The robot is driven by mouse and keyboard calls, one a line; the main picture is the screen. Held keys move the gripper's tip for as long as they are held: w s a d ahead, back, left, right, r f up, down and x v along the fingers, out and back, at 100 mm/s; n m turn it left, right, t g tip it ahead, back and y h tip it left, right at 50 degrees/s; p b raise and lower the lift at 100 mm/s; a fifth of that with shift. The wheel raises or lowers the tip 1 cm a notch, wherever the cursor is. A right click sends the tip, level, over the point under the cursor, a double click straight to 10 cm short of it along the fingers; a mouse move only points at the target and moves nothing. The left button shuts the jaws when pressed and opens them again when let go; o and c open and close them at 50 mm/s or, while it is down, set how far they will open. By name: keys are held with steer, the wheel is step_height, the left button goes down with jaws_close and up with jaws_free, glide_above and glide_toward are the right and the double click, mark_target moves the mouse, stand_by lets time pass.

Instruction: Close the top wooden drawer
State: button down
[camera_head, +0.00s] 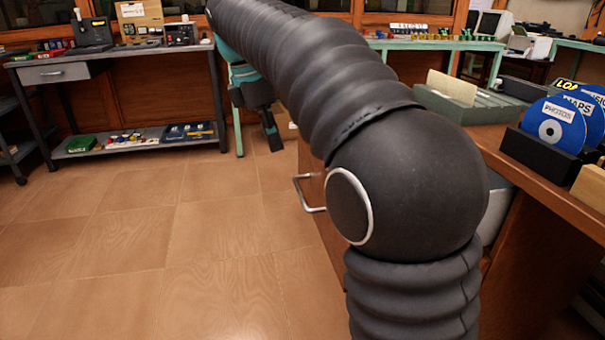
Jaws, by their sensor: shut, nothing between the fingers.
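A wooden drawer front (315,225) with a metal bar handle (308,194) shows left of my arm's dark elbow. It stands out from the wooden desk (535,180), so the drawer looks pulled out. A grey piece, seemingly the drawer's side (496,212), shows right of the elbow. My arm hides most of the drawer and its inside. My gripper (273,138) points down at the far end of the arm, beyond the drawer front in the picture. It looks shut and empty, and apart from the handle. Its fingertips are small and dark here.
The desk top holds a disc rack (560,125) and a grey-green file tray (470,105). A workbench (130,52) with a lower shelf stands at the back left. The tiled floor (140,230) to the left is clear. A teal table (430,44) stands behind.

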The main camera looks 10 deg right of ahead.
steer(key=d+f+b, duration=0.1)
steer(key=d+f, duration=0.1)
steer(key=f, duration=0.1)
steer(key=d+f+b, duration=0.1)
steer(key=d+f, duration=0.1)
steer(key=f, duration=0.1)
steer(key=d+f+b, duration=0.1)
steer(key=d+f, duration=0.1)
steer(key=f, duration=0.1)
steer(key=shift+f+b, duration=0.3)
steer(key=shift+b, duration=0.1)
steer(key=shift+d, duration=0.45)
